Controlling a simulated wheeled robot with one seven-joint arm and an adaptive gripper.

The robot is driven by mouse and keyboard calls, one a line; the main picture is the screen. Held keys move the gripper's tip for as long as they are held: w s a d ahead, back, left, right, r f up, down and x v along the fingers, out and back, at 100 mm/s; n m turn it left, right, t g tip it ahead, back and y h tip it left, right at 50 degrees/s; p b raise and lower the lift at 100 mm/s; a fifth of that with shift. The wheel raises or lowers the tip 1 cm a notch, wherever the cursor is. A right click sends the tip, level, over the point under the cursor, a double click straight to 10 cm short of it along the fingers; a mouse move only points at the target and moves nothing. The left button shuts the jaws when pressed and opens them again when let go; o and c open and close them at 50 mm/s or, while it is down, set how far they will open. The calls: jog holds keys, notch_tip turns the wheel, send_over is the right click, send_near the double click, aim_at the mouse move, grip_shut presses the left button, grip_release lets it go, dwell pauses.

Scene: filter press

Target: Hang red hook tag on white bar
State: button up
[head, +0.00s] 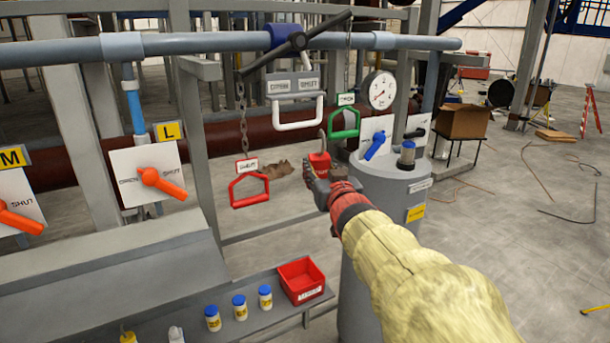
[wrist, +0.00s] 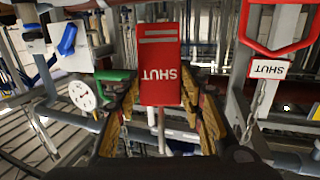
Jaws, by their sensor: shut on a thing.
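My gripper (head: 318,184) is shut on the red hook tag (head: 319,163), holding it upright in the air with its thin hook rising above it. In the wrist view the red tag (wrist: 160,65) reads SHUT, upside down, between the fingers (wrist: 165,115). The white bar (head: 298,122) is a U-shaped handle hanging under the grey OPEN/SHUT plate below the pipe valve. In the head view the tag is below and slightly right of the bar, apart from it in the picture. The bar is partly hidden behind the fingers in the wrist view.
A green handle (head: 345,123) hangs close to the right of the tag, near a pressure gauge (head: 381,90). A red handle (head: 249,190) hangs on a chain to the left. A grey cylinder (head: 385,230) stands below right. A red bin (head: 301,281) sits on the shelf below.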

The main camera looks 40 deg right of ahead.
jog(key=w+d+b, duration=0.2)
jog(key=w+b, duration=0.5)
jog(key=w, duration=0.4)
jog(key=shift+w+d+r, duration=0.15)
jog(key=shift+d, duration=0.2)
dwell(1.3)
dwell(0.3)
jog(key=o, duration=1.2)
jog(key=shift+o, duration=0.3)
